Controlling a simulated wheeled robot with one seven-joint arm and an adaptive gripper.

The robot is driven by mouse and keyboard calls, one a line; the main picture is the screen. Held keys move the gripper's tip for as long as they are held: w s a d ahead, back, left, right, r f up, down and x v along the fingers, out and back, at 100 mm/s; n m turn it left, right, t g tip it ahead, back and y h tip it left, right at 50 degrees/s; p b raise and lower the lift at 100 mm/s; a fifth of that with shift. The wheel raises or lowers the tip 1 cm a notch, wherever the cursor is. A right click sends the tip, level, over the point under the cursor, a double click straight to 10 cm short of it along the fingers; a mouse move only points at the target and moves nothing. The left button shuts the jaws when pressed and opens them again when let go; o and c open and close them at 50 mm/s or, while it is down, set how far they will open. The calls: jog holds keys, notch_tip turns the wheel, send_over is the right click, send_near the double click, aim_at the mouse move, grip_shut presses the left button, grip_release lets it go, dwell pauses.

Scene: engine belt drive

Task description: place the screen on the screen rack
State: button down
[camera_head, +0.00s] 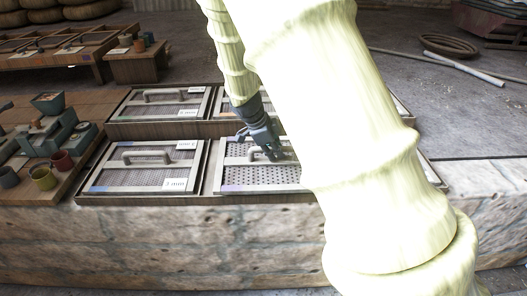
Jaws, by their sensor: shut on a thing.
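The screen rack (207,180) is a wooden frame on a stone ledge, with two rows of bays. My gripper (272,157) is over the front row, right of centre, and is shut on the handle of a perforated screen (245,178). This screen lies at a front bay; I cannot tell whether it rests fully in it or sits slightly above. A third screen (165,106) lies in the back left bay. My arm hides the right part of the rack.
A wooden board at left holds a green balance-like device (52,138) and small cups (63,160). Behind are a low table (60,50) with trays and a wooden box (137,66).

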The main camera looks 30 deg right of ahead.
jog(key=w, duration=0.5)
jog(key=shift+a+f, duration=0.15)
jog(key=shift+a, duration=0.15)
jog(key=shift+w+f+p, duration=0.2)
jog(key=shift+f+p, duration=0.1)
jog(key=shift+f, duration=1.5)
jog(key=shift+f, duration=0.1)
jog(key=c, duration=1.3)
grip_release()
jog(key=shift+c, duration=0.2)
jog(key=v, duration=1.2)
